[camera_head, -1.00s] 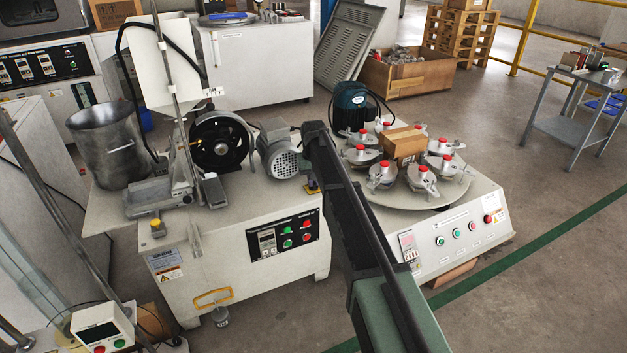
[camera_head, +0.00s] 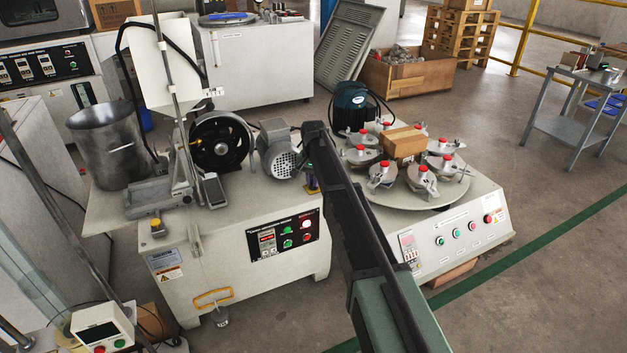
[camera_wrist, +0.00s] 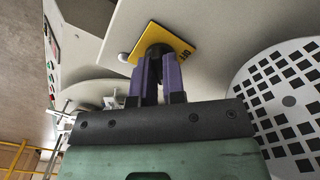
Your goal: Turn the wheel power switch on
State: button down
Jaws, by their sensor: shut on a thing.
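The wheel power switch (camera_wrist: 158,50) is a dark round knob on a yellow square plate (camera_wrist: 181,44), seen in the wrist view. The plate sits on the pale top of the abrasion machine. My gripper (camera_wrist: 154,62) has its purple fingers closed around the knob, hiding part of it. In the head view, my arm covers most of that spot and only a bit of the gripper (camera_head: 310,182) shows. The machine's black control panel (camera_head: 283,238) has a lit red light and a lit display.
A grey motor (camera_head: 279,152) and black wheel (camera_head: 220,141) stand left of my arm. A round table with red-capped clamps (camera_head: 421,188) and a cardboard box (camera_head: 402,144) is to the right. A metal bucket (camera_head: 104,145) stands at the far left.

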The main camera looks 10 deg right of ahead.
jog(key=c, duration=1.2)
grip_release()
notch_tip(320, 180, up, 11)
jog(key=p, duration=1.1)
jog(key=shift+f, duration=0.15)
